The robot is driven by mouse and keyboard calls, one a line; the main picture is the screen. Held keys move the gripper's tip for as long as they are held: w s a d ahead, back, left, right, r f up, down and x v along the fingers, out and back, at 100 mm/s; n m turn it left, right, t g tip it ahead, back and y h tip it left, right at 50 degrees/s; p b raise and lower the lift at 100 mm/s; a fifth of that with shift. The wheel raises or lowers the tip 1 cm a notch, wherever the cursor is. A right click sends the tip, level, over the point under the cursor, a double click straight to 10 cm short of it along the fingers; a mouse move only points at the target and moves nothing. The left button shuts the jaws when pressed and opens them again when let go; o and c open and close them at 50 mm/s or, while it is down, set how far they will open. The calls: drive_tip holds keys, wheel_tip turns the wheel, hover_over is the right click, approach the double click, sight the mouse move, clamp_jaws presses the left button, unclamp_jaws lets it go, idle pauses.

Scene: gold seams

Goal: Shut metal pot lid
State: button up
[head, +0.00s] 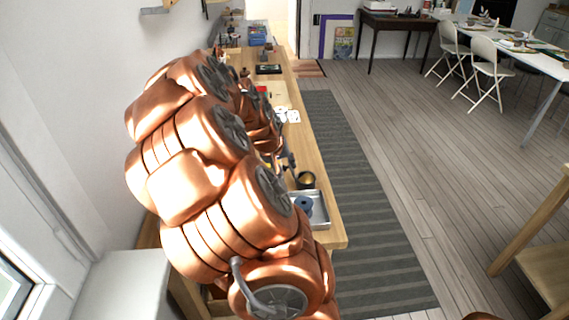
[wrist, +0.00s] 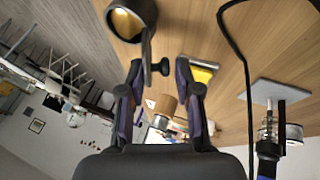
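A dark round metal pot (wrist: 124,24) with a gold-coloured inside lies at the top of the wrist view, cut by the frame edge. In the head view a small dark pot with a gold inside (head: 305,180) stands on the wooden counter beside a metal tray. A dark knob-like part (wrist: 160,67) sticks out beside the pot in the wrist view; I cannot tell whether it belongs to the lid. My gripper (wrist: 154,75) has its two dark fingers spread apart with nothing between them, near the pot. My arm hides much of the counter in the head view.
A yellow item (wrist: 203,72), a grey board (wrist: 275,91) and a black cable (wrist: 240,60) lie on the wood. A striped rug (head: 350,180) runs beside the counter.

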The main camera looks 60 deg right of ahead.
clamp_jaws()
